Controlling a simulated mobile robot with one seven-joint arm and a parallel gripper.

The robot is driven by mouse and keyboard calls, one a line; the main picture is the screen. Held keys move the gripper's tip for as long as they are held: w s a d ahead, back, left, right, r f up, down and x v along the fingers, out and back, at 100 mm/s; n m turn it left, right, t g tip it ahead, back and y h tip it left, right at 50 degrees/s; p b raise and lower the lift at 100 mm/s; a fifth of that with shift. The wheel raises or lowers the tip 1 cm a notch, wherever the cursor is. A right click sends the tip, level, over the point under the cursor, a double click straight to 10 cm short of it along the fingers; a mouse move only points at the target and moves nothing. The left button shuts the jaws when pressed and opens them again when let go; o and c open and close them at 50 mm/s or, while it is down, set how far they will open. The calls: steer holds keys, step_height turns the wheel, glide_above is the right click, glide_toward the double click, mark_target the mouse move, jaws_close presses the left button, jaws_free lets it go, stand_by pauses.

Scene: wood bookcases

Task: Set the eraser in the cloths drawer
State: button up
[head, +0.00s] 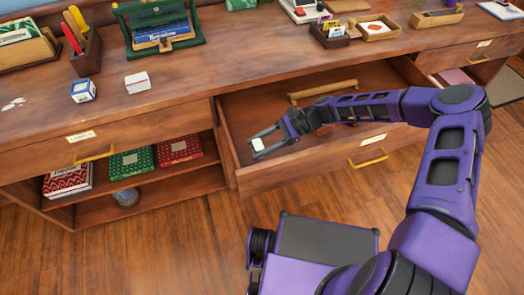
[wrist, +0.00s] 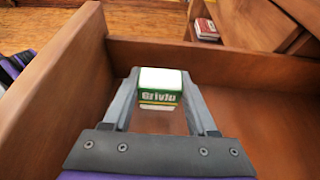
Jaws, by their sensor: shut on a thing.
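My gripper (head: 267,141) is shut on the eraser (head: 258,144), a small white block with a green band. In the wrist view the eraser (wrist: 160,88) sits between both fingers (wrist: 160,100), its printed side facing the camera. The open drawer (head: 300,168) is pulled out below the desk top, and its walls (wrist: 60,80) surround the gripper in the wrist view. The eraser is over the drawer's left front part. I cannot tell whether it touches the drawer floor. The label (head: 373,139) on the drawer front is too small to read.
A light wooden bar (head: 322,92) lies towards the back of the open drawer, and a reddish-brown object (head: 323,130) is partly hidden by my arm. A shut drawer (head: 110,143) is to the left, above a shelf with boxes (head: 130,163). Small boxes (head: 137,82) stand on the desk top.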

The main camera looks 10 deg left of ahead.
steer(key=shift+f+b, duration=0.3)
steer(key=shift+f, duration=1.7)
steer(key=shift+f, duration=0.1)
steer(key=o, duration=1.4)
steer(key=shift+c, duration=0.2)
steer(key=v, duration=1.2)
